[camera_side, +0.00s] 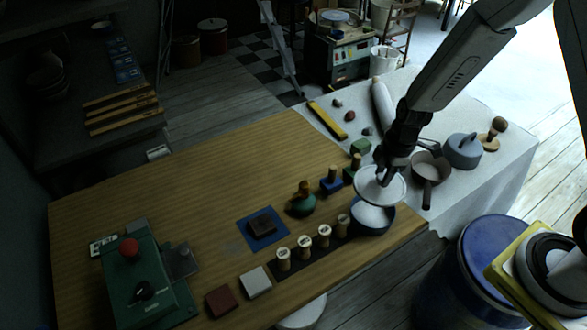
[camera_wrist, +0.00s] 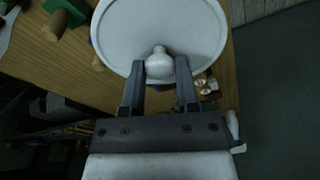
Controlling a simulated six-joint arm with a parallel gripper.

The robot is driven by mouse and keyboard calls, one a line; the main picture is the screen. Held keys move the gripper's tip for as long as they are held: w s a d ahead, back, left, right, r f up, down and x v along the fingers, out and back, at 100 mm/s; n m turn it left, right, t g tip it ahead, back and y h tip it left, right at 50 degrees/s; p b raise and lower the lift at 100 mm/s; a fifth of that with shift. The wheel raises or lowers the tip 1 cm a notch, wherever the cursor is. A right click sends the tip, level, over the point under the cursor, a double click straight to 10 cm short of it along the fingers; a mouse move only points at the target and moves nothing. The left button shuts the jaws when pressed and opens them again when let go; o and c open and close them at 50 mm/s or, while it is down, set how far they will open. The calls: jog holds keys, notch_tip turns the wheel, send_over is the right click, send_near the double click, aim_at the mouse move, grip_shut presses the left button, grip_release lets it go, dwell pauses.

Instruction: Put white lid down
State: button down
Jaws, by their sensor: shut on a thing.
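The white lid (camera_side: 381,192) is a round disc held in the air in the side view. It hangs tilted above a dark blue bowl (camera_side: 372,223) with pale contents, near the table's right end. My gripper (camera_side: 388,172) is over the lid. In the wrist view my gripper (camera_wrist: 160,84) is shut on the lid's round knob, and the lid (camera_wrist: 160,25) fills the top of that view. The lid looks apart from the bowl, though its edge overlaps the bowl's rim in the side view.
Wooden cylinders (camera_side: 325,236) stand in a row left of the bowl. A green round stamp (camera_side: 302,204) and blue block (camera_side: 331,184) sit nearby. The table's left-middle (camera_side: 180,190) is clear.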

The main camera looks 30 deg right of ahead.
jog(key=a, duration=3)
jog(key=shift+s+f, duration=0.2)
jog(key=shift+f, duration=0.1)
jog(key=w+a+f, duration=0.2)
jog(key=w, duration=0.1)
jog(key=w+a+f, duration=0.2)
jog(key=w+f, duration=0.1)
jog(key=w+a+f, duration=0.2)
jog(key=w+f, duration=0.1)
jog(key=w, duration=0.1)
jog(key=shift+w+a, duration=0.1)
jog(key=shift+a, duration=0.2)
jog(key=shift+w+a+f, duration=0.35)
jog(key=shift+w+f, duration=0.2)
jog(key=shift+f, duration=0.05)
jog(key=shift+w+a+f, duration=0.2)
jog(key=shift+w+f, duration=0.05)
jog(key=shift+f, duration=1.65)
